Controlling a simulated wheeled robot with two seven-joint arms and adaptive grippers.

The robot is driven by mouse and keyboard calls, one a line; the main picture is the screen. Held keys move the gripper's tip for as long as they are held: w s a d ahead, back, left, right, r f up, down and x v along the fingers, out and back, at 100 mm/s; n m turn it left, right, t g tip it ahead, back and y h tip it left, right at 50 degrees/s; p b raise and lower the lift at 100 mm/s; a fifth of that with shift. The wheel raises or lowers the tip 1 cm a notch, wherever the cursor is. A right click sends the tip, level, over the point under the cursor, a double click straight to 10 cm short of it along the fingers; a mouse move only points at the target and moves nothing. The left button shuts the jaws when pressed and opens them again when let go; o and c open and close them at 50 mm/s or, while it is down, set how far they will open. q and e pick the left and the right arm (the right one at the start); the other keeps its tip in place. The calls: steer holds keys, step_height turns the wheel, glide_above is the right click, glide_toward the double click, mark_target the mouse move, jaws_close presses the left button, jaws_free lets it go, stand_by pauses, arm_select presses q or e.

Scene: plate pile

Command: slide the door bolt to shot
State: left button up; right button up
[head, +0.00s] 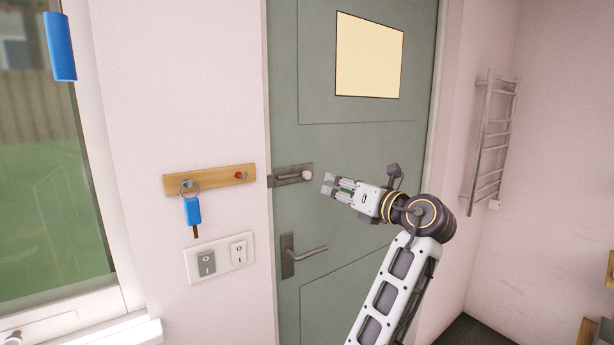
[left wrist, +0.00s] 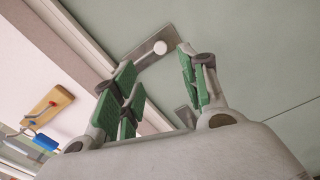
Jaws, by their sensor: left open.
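The door bolt (head: 287,176) is a grey metal plate with a pale round knob (head: 307,174), mounted near the left edge of the green door (head: 350,145). The knob sits towards the right end of the plate. In the left wrist view the bolt plate (left wrist: 134,59) and the knob (left wrist: 160,47) show beyond the fingers. My left gripper (head: 329,185) is open and empty, just right of the bolt, fingers pointing at it. In the left wrist view the knob appears between the open fingertips (left wrist: 155,62), apparently not touched. My right gripper is not in view.
A lever handle (head: 302,253) is below the bolt. Left on the wall are a wooden key rack (head: 210,180) with a blue-tagged key (head: 192,210) and a switch plate (head: 219,258). A towel rail (head: 488,140) hangs on the right wall.

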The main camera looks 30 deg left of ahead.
mark_target(309, 175)
arm_select(q)
steer(key=shift+a, duration=0.2)
steer(key=shift+x, duration=6.8)
steer(key=shift+w, duration=0.1)
steer(key=shift+c, duration=0.4)
jaws_close()
